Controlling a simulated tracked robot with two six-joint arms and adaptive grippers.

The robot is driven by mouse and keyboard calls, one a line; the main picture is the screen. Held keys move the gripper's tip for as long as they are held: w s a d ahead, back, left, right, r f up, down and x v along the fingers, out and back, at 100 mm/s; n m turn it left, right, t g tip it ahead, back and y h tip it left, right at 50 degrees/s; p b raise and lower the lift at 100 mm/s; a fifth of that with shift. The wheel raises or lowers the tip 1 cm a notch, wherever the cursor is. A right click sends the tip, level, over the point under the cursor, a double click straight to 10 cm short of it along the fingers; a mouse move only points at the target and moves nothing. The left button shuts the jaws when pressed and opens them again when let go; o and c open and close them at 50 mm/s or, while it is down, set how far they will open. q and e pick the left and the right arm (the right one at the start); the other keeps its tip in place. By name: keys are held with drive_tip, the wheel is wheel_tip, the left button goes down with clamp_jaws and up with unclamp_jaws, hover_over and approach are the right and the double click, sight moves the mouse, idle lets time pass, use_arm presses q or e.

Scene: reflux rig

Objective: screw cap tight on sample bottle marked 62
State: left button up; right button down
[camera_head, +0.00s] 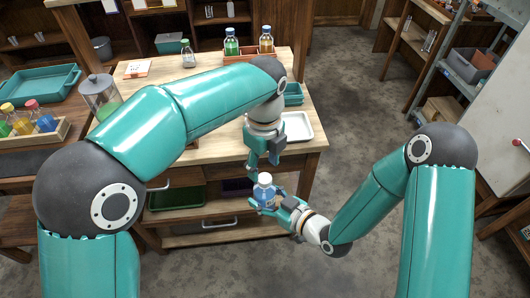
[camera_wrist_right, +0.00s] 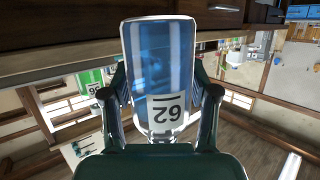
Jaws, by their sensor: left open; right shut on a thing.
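The sample bottle marked 62 (camera_wrist_right: 155,70) holds blue liquid and has a white label that reads upside down in the right wrist view. In the head view the bottle (camera_head: 266,196) is upright in front of the bench, with a white cap (camera_head: 265,179) on top. My right gripper (camera_head: 267,205) is shut around the bottle; its two fingers (camera_wrist_right: 161,105) show on either side of the glass. My left gripper (camera_head: 263,166) points down just above the cap, open and empty. Whether the cap is tight cannot be told. The cap is hidden in the right wrist view.
The wooden bench (camera_head: 215,152) lies behind the bottle. On it are a white tray (camera_head: 298,126), a rack (camera_head: 249,55) with two bottles, a small clear bottle (camera_head: 188,54) and a lidded jar (camera_head: 100,97). A crate of bottles (camera_head: 32,129) stands at left.

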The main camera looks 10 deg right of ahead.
sight(265, 178)
use_arm(q)
drive_tip(key=n, duration=0.4)
drive_tip(key=shift+r+n, duration=0.1)
drive_tip(key=shift+n, duration=0.2)
drive_tip(key=n, duration=0.4)
drive_tip(key=shift+r, duration=0.1)
drive_tip(key=n, duration=0.5)
drive_tip(key=shift+r, duration=0.15)
drive_tip(key=n, duration=0.4)
drive_tip(key=shift+r, duration=0.1)
drive_tip(key=n, duration=0.4)
drive_tip(key=shift+r+n, duration=0.15)
drive_tip(key=shift+n, duration=0.15)
drive_tip(key=n, duration=0.4)
drive_tip(key=shift+r, duration=0.2)
drive_tip(key=n, duration=0.6)
drive_tip(key=shift+r, duration=0.4)
drive_tip(key=shift+n, duration=0.4)
drive_tip(key=shift+d+r, duration=0.15)
drive_tip(key=shift+r, duration=0.2)
drive_tip(key=shift+f, duration=0.15)
drive_tip(key=shift+f, duration=3.9)
